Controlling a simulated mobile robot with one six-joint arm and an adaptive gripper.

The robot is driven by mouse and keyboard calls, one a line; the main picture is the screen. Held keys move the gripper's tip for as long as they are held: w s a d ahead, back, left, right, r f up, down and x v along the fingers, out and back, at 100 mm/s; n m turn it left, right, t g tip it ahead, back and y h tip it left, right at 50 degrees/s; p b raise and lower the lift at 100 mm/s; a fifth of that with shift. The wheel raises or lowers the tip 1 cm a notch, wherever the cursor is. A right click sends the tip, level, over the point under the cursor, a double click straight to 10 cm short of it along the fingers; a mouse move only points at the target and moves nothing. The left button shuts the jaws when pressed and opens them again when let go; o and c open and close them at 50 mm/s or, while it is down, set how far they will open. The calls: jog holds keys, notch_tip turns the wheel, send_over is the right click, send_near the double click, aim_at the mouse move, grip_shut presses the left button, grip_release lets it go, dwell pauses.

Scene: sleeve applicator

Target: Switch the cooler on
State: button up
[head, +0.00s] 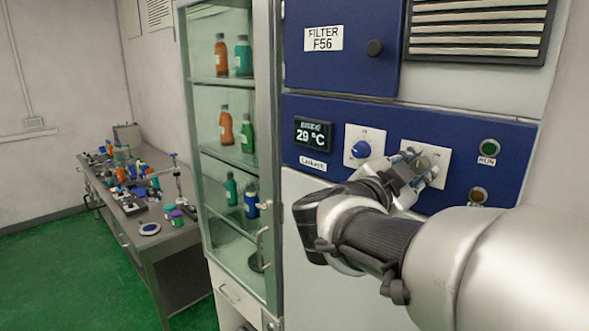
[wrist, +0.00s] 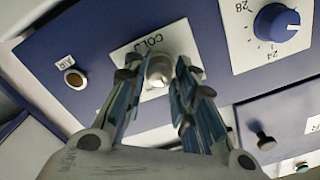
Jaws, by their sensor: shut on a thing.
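The cooler is a blue panel (head: 510,176) on the wall unit, with a dark display (head: 314,135) reading 29 °C. A white switch plate (head: 437,150) sits right of the blue dial's plate. In the wrist view the plate (wrist: 185,38) carries a label that looks like "COLD" and a pale grey knob (wrist: 159,71). My gripper (head: 424,180) is at this plate, its fingers on either side of the knob. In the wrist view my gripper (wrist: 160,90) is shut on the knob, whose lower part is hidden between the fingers.
A blue dial (head: 360,149) is just left of my gripper. A green RUN lamp (head: 490,147) and an amber lamp (head: 478,195) are to the right. A blue filter door (head: 345,70) is above. A glass cabinet (head: 190,150) with bottles and a cluttered bench (head: 160,240) stand left.

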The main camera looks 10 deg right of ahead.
jog(key=m+b, duration=0.2)
jog(key=m, duration=0.2)
jog(key=shift+m+b, duration=0.3)
jog(key=shift+b, duration=0.05)
jog(key=shift+m+b, duration=1.45)
jog(key=shift+m, duration=0.75)
jog(key=o, duration=1.1)
jog(key=v, duration=1.2)
jog(key=shift+s, duration=0.1)
